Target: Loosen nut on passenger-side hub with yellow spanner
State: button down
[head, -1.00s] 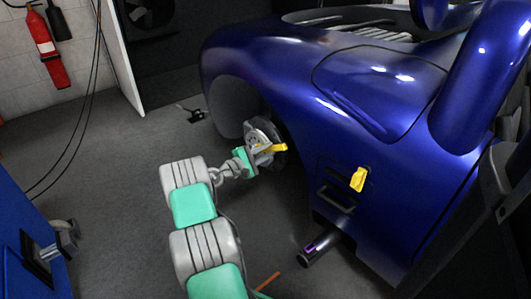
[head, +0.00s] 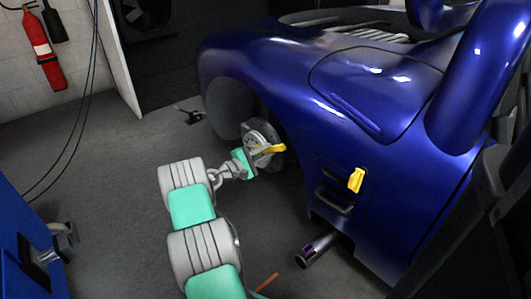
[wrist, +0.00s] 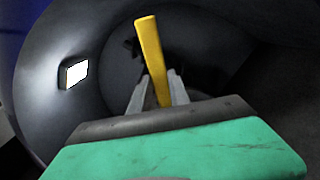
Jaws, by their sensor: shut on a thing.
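The yellow spanner (head: 268,149) is held in my gripper (head: 251,158), in front of the hub (head: 258,131) in the blue car's open wheel arch. In the wrist view, the two grey fingers of my gripper (wrist: 159,88) are shut on the spanner (wrist: 150,50), which sticks up between them, slightly tilted. The spanner overlaps the hub in the head view; I cannot tell whether it touches the nut. The nut cannot be made out in either view.
The blue car body (head: 300,95) rises above and right of the hub. A second yellow item (head: 356,180) sits on its side, above an exhaust pipe (head: 314,249). A blue cabinet (head: 30,235) stands at left.

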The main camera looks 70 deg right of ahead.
jog(key=shift+b+x, duration=0.4)
jog(key=shift+x, duration=1.05)
jog(key=shift+r, duration=0.1)
jog(key=w+r+n, duration=0.1)
jog(key=w+d+r+n+p, duration=0.1)
jog(key=shift+w+r+n, duration=0.1)
jog(key=shift+r+n, duration=0.2)
jog(key=shift+w+d+r+n, duration=0.35)
jog(key=shift+w+r+n, duration=0.15)
jog(key=shift+w+n, duration=0.2)
jog(key=shift+w+d+r+n, duration=0.35)
jog(key=shift+w+r+n, duration=0.15)
jog(key=shift+w+n, duration=0.15)
